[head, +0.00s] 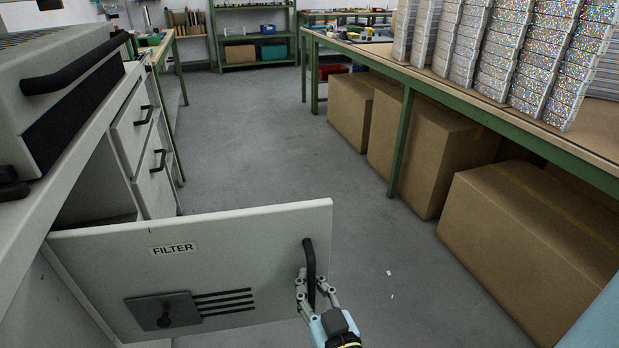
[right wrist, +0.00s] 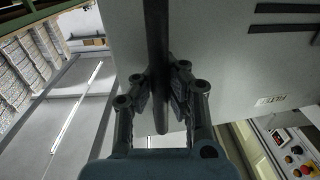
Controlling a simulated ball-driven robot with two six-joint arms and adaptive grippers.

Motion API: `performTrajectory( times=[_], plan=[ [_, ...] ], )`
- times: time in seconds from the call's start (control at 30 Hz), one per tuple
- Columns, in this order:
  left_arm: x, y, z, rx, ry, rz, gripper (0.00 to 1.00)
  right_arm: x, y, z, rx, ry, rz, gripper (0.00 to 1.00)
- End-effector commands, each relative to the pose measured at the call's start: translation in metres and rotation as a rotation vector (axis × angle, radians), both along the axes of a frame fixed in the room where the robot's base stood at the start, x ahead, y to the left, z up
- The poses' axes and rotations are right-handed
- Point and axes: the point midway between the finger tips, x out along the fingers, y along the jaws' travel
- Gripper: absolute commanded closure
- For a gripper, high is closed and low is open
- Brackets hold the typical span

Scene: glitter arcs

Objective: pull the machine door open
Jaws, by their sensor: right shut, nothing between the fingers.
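The machine door (head: 225,235) is a pale panel with a FILTER label, slots and a dark latch plate. It stands swung out from the cabinet on the left, with open floor beyond it. Its black bar handle (head: 309,260) is near the free edge; it also shows in the right wrist view (right wrist: 157,45). My right gripper (head: 314,290) is at the lower end of the handle, its fingers shut with nothing held between them. In the right wrist view the fingers (right wrist: 160,85) overlap the handle's end; contact is unclear. My left gripper is out of view.
A machine with a black bar handle (head: 75,65) sits on the left counter above drawers (head: 152,160). Cardboard boxes (head: 530,250) stand under the green-framed bench (head: 440,75) on the right.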

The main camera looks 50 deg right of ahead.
Motion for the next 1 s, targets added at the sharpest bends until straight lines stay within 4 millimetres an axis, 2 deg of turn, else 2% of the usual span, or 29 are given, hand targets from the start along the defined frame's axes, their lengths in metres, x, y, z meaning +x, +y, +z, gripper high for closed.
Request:
performTrajectory(
  times=[0.1,0.3,0.7,1.0],
  plan=[
    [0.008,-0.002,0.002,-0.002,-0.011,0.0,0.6,-0.011,0.01,0.0,0.0,0.002,0.001,1.0],
    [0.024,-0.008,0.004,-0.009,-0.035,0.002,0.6,-0.02,0.018,0.0,0.0,0.001,0.0,1.0],
    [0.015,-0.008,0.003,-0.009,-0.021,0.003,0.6,-0.022,0.018,0.0,-0.002,0.0,-0.001,1.0],
    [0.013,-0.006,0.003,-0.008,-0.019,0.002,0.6,-0.022,0.018,0.001,-0.001,0.0,-0.001,0.62]
  ],
)
